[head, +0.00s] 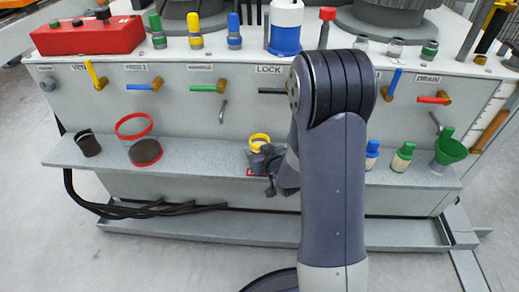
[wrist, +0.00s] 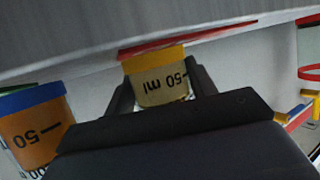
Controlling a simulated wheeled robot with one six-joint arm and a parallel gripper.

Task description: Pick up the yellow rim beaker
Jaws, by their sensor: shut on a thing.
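The yellow rim beaker (head: 259,137) stands upright at the middle of the grey shelf on the front of the cabinet. My gripper (head: 268,158) is at its right side, partly hiding its lower part. In the wrist view the beaker (wrist: 157,82) is pale, with a yellow band and a "50 ml" mark. It sits between the two dark fingers of my gripper (wrist: 161,88), which are shut on it. I cannot tell whether its base touches the shelf.
The shelf (head: 210,158) also holds a dark cup (head: 88,144), a red-rimmed round container (head: 145,152), a blue-topped container (head: 372,150), a green-topped bottle (head: 403,156) and a green funnel (head: 449,150). Valve handles stick out above. An orange, blue-rimmed beaker (wrist: 36,125) is close beside my gripper.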

